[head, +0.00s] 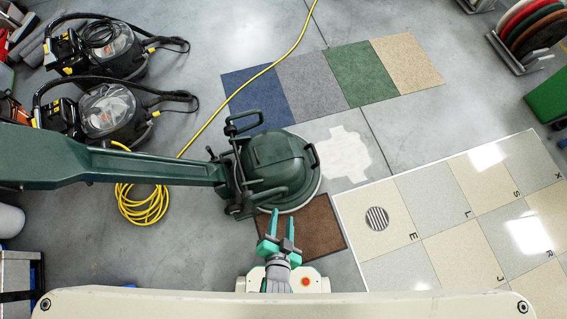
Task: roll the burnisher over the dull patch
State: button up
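The burnisher (282,165) is a dark green floor machine with a round head. Its long green handle (110,167) runs out to the left edge of the picture. A pale, matt, irregular patch (346,157) lies on the grey floor just right of the burnisher's head; it looks like the dull patch. The head may hide its left edge. My gripper (282,222) has teal fingers, spread apart with nothing visible between them. It is just below the burnisher's head in the picture, over a brown mat; I cannot tell whether it touches the machine.
The brown mat (322,228) lies below the head. Glossy lettered tiles (400,268) with a round grate (377,218) fill the right. Carpet squares (362,77) lie beyond. A yellow cable (235,95) crosses the floor to a coil (146,207). Two vacuum cleaners (108,110) stand at left.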

jog(key=w+f+m+g+y, duration=0.2)
jog(key=w+f+m+g, duration=0.45)
jog(key=f, duration=0.95)
jog(key=m+g+y, duration=0.3)
jog(key=m+g, duration=0.1)
jog(key=m, duration=0.4)
send_near(287, 188)
notch_tip(287, 188, down, 2)
jog(key=shift+n+t, duration=0.25)
jog(key=x, duration=1.1)
jog(key=shift+s+a, duration=0.15)
jog(key=shift+s, duration=0.15)
jog(key=shift+w, duration=0.15)
grip_shut()
